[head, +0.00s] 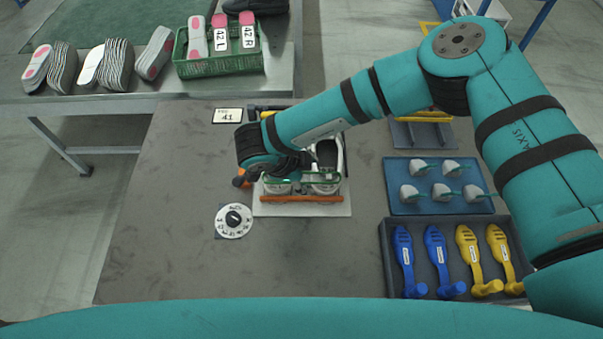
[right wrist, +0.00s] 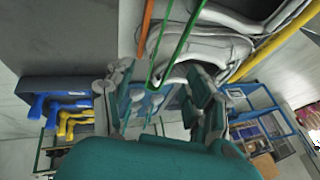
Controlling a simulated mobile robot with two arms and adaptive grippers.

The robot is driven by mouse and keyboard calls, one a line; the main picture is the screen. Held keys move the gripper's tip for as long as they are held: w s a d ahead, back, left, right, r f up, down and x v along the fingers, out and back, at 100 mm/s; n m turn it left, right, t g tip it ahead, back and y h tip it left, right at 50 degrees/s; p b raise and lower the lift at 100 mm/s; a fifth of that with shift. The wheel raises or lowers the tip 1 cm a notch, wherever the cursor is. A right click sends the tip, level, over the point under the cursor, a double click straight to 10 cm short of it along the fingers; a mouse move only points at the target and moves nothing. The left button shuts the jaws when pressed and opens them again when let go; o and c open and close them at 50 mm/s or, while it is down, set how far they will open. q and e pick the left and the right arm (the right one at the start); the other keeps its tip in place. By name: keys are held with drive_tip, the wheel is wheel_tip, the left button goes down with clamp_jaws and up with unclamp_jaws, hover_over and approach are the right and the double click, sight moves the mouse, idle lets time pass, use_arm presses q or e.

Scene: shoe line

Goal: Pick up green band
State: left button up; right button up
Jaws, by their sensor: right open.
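The green band (head: 301,182) stretches across the white fixture plate (head: 270,209) in the middle of the table, over two pale rounded parts. In the right wrist view the green band (right wrist: 176,45) is a narrow loop, its near end close to the space between my fingers. My right gripper (head: 283,170) reaches down over the plate, partly hidden by its own wrist. In the wrist view my right gripper (right wrist: 163,93) has its fingers apart, with nothing clearly between them. My left gripper is out of view.
An orange band (head: 301,199) lies in front of the green one. A white shoe (head: 342,158) stands behind. A blue tray (head: 390,206) with pale pieces and a dark tray (head: 382,258) with blue and yellow tools stand right. A round dial (head: 234,220) sits left; the table's left part is clear.

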sight(318, 179)
drive_tip(key=p+x, duration=0.1)
drive_tip(key=x, duration=0.2)
drive_tip(key=shift+w+d+f, duration=0.2)
drive_tip(key=shift+f, duration=0.05)
drive_tip(key=shift+w+d+f, duration=0.1)
drive_tip(key=shift+f, duration=0.15)
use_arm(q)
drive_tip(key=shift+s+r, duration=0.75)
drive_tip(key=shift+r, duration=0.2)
use_arm(e)
drive_tip(key=c, duration=0.9)
